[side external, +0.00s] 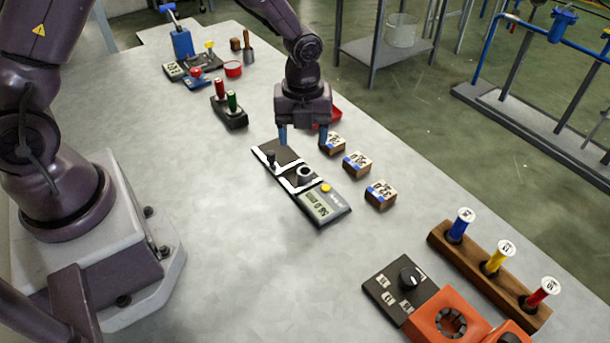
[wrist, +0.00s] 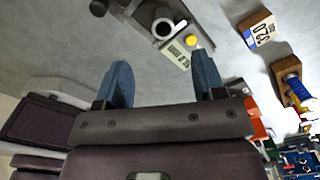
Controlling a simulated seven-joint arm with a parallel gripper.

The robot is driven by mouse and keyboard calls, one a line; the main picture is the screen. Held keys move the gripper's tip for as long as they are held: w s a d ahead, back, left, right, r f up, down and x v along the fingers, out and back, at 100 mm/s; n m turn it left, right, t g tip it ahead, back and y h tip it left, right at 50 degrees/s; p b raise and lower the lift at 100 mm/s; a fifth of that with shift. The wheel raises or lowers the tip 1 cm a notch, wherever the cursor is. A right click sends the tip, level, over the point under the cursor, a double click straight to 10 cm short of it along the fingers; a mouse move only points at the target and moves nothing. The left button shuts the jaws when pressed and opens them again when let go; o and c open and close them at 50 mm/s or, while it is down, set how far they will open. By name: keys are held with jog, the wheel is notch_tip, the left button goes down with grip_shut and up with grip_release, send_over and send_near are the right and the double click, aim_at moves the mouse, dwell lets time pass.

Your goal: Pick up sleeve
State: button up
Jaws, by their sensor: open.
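The sleeve (side external: 304,174), a short grey hollow ring, stands on a black gauge plate (side external: 290,154) with white markings, a yellow button and a digital display (side external: 320,206). A dark peg (side external: 271,157) stands at the plate's other end. The sleeve also shows in the wrist view (wrist: 163,28), top centre, with its opening visible. My gripper (side external: 303,138) is open, with its blue fingers pointing down above and behind the sleeve in the side view. In the wrist view the empty fingers (wrist: 162,63) are apart, with the sleeve beyond their tips.
Several labelled wooden blocks (side external: 357,162) lie right of the plate. A red tray (side external: 334,115) is partly behind my gripper. A holder with red and green handles (side external: 231,112) stands to the left. A wooden rack (side external: 480,268) and orange device (side external: 447,318) are at front right.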

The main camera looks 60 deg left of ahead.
aim_at(305, 170)
jog(key=f, duration=0.8)
jog(key=shift+w+d+f, duration=0.1)
jog(key=shift+d+f, duration=0.1)
jog(key=shift+f, duration=0.1)
jog(key=c, duration=1.1)
jog(key=shift+r, duration=0.1)
